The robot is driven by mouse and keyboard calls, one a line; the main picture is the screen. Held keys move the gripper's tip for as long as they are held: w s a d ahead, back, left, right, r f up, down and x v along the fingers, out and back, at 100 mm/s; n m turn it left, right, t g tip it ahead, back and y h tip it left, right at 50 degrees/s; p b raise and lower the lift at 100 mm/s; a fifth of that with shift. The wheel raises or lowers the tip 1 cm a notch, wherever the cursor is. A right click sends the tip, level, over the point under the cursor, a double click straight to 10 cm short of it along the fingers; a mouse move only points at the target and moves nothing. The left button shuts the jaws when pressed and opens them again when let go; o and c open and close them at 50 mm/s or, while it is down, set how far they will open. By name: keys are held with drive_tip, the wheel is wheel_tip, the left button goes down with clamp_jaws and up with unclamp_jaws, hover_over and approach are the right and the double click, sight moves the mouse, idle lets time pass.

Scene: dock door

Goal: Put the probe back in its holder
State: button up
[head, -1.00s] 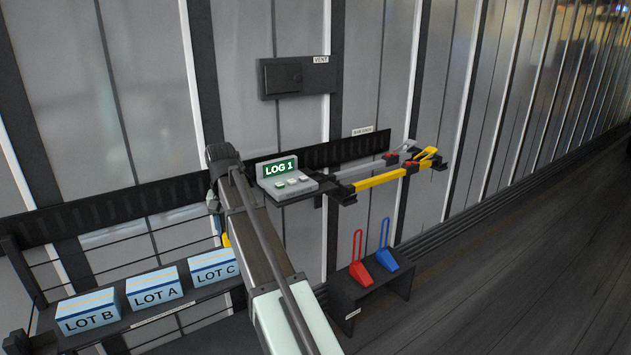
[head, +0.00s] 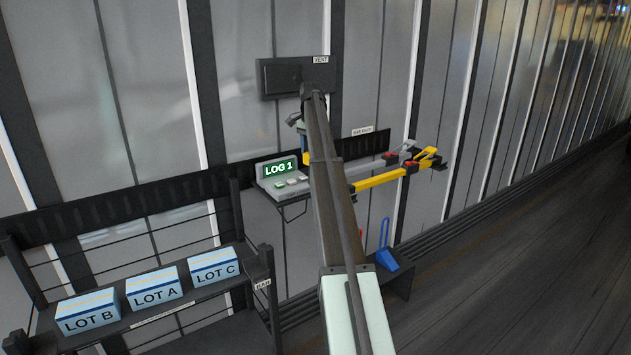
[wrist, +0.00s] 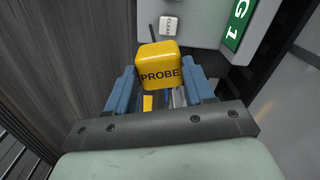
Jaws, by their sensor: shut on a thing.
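The yellow probe (wrist: 160,62), a block marked PROBE, is between the blue fingers of my gripper (wrist: 162,85) in the wrist view. My gripper is shut on it. A thin dark piece rises behind the block's top. In the head view my gripper (head: 298,122) is high by the wall, below the vent box, largely hidden by my arm. The grey logger (head: 280,180) reading LOG 1 sits on its shelf just below and left of it; its edge and a button also show in the wrist view (wrist: 205,28). I cannot make out the probe's holder.
The vent box (head: 285,75) is on the wall close above my gripper. Yellow and grey bars (head: 378,180) stick out at right. A blue-handled tool (head: 387,260) stands on a low stand. Several LOT boxes (head: 154,287) sit on a rack at lower left.

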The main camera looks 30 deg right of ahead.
drive_tip(key=w+d+r+m, duration=0.2)
drive_tip(key=w+d+m, duration=0.1)
drive_tip(key=d, duration=0.1)
drive_tip(key=shift+w+d+f, duration=0.1)
drive_tip(key=shift+w+f, duration=0.05)
drive_tip(key=shift+f, duration=2.45)
drive_tip(key=shift+w+d+f, duration=0.1)
drive_tip(key=shift+f, duration=2.45)
drive_tip(key=shift+f, duration=0.2)
drive_tip(key=o, duration=1.2)
drive_tip(key=shift+o, duration=0.2)
wheel_tip(320, 180, up, 12)
drive_tip(key=shift+r, duration=0.2)
